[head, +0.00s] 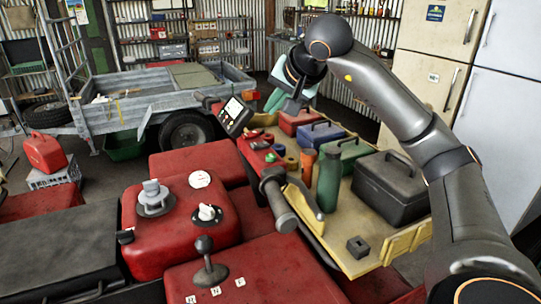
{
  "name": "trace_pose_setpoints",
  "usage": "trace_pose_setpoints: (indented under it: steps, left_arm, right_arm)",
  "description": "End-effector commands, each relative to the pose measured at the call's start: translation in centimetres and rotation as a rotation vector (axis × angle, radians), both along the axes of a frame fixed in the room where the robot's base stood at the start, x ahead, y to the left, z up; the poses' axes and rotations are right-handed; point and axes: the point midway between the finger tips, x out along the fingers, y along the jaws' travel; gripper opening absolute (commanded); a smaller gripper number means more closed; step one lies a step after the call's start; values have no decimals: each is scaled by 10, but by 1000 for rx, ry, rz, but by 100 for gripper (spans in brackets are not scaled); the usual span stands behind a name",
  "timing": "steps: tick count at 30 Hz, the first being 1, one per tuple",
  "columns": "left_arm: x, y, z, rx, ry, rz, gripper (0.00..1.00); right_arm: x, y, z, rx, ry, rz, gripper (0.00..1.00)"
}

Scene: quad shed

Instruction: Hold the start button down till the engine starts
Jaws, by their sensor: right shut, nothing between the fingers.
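The quad bike's red body (184,232) fills the lower left. A red control pod (262,147) sits on its handlebar, with small red and green buttons; the green button (270,157) is low on the pod. Which one is the start button is too small to read. A dark display (235,114) stands left of the pod. My left gripper is out of view.
A tan rack (361,262) right of the handlebar holds toolboxes, a green bottle (329,180) and a dark case (391,187). A black grip (280,208) sticks out toward me. A grey trailer (118,112) stands behind; fridges (503,80) stand at right.

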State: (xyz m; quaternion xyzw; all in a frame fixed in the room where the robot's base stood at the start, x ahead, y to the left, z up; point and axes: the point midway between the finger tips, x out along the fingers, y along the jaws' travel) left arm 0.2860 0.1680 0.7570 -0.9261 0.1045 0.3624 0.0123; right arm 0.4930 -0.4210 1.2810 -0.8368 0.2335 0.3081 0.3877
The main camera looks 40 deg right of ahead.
Motion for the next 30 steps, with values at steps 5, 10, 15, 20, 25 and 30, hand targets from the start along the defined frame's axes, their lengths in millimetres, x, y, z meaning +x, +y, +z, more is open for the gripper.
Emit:
trace_pose_setpoints:
  steps: [5,10,15,20,25,30]
  left_arm:
    - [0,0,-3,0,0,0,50]
    - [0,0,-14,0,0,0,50]
    - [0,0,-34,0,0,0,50]
    - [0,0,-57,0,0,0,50]
    - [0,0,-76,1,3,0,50]
    - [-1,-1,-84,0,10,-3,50]
  right_arm:
    - [0,1,-3,2,0,2,0]
    - [0,1,-13,3,0,3,0]
    - [0,1,-33,3,0,3,0]
    - [0,1,-55,3,-1,3,0]
    - [0,1,-76,2,1,2,0]
    - [0,1,-88,3,0,3,0]
